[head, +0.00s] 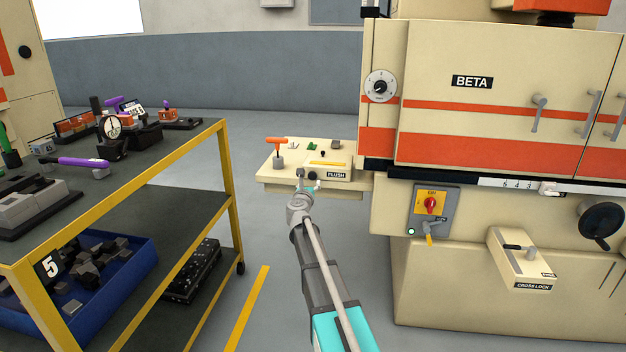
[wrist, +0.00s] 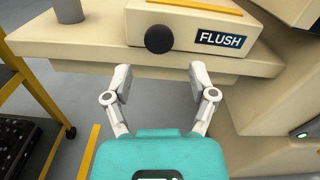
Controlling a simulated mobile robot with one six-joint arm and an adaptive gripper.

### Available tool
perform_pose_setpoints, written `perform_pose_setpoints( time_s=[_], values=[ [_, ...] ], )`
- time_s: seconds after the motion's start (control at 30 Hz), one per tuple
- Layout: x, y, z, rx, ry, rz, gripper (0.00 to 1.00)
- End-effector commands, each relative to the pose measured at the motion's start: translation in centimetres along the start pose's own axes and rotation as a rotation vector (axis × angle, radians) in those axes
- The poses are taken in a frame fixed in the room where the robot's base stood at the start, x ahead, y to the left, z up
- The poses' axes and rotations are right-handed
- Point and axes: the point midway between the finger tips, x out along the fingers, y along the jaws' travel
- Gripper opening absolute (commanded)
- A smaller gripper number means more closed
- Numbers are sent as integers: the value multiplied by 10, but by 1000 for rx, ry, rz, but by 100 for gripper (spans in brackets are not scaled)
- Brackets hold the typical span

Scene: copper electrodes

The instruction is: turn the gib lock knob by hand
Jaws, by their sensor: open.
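A round black knob (wrist: 158,38) sits on the front face of a cream box labelled FLUSH (wrist: 220,40) in the wrist view. In the head view the knob (head: 312,176) shows small beside the same label. No label reading gib lock is legible, so I cannot tell for sure that this is the gib lock knob. My gripper (wrist: 160,78) is open and empty, its two fingers spread wide. In the wrist picture the knob lies above and between the fingertips, apart from them. In the head view my gripper (head: 309,182) is at the front of the cream side shelf (head: 272,170).
An orange-topped handle (head: 276,145) stands on the shelf. The BETA machine (head: 480,120) rises at right, with a red-yellow switch (head: 431,204) and a CROSS LOCK box (head: 515,262). A yellow-framed cart (head: 180,150) with tools stands left. Floor between is clear.

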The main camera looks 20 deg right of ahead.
Motion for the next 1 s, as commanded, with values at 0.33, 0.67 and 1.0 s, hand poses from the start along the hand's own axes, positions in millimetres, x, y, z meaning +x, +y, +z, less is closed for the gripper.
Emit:
perform_pose_setpoints(
  time_s=[0.33, 0.67, 1.0],
  values=[
    [31, 1, 0, 0, 0, 0, 73],
    [45, 1, 0, 0, 0, 1, 73],
    [50, 1, 0, 0, 0, 1, 73]
  ],
)
